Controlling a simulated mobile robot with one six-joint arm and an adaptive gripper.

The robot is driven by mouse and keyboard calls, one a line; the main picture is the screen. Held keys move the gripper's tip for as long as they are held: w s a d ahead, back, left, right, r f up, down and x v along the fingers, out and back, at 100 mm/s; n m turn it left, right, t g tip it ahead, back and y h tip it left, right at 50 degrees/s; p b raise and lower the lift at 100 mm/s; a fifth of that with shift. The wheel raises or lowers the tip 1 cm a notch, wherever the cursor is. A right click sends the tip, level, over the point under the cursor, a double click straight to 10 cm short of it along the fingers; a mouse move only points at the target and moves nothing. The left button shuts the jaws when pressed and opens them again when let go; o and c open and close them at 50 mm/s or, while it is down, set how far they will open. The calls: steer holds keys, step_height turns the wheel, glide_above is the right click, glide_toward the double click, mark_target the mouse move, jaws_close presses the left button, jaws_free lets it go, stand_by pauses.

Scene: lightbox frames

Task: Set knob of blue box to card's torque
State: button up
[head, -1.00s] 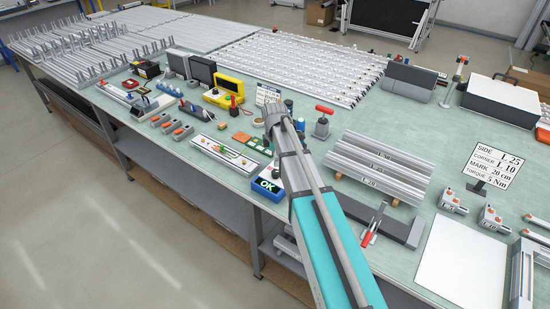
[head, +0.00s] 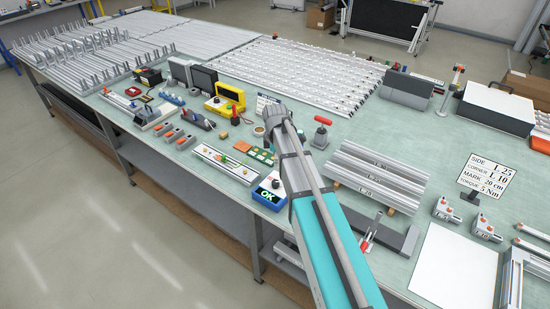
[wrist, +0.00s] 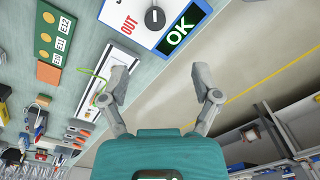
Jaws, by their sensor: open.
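The blue box (head: 264,197) stands at the table's front edge, with a lit green OK display. In the wrist view the blue box (wrist: 197,12) is at the top, cut off by the frame. Its black knob (wrist: 155,18) has a white mark; red "OUT" is printed beside it. No torque scale is readable. My gripper (wrist: 160,79) is open and empty, its fingertips apart from the box, below it in the picture. The card (head: 487,177) at right reads "TORQUE 5 Nm".
Stacked aluminium profiles (head: 378,172) stand right of my arm. A white sheet (head: 455,265) lies at front right. Floor is open before the table.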

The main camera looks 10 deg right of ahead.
steer(key=s+f+m+b, duration=0.7)
steer(key=s+m, duration=0.1)
steer(key=s, duration=0.2)
steer(key=s+d+f+m+b, duration=0.1)
steer(key=s+f+m+b, duration=0.6)
steer(key=s, duration=0.3)
steer(key=shift+s+d+f+m, duration=0.15)
steer(key=shift+d+f+m, duration=0.15)
steer(key=shift+f+m, duration=0.35)
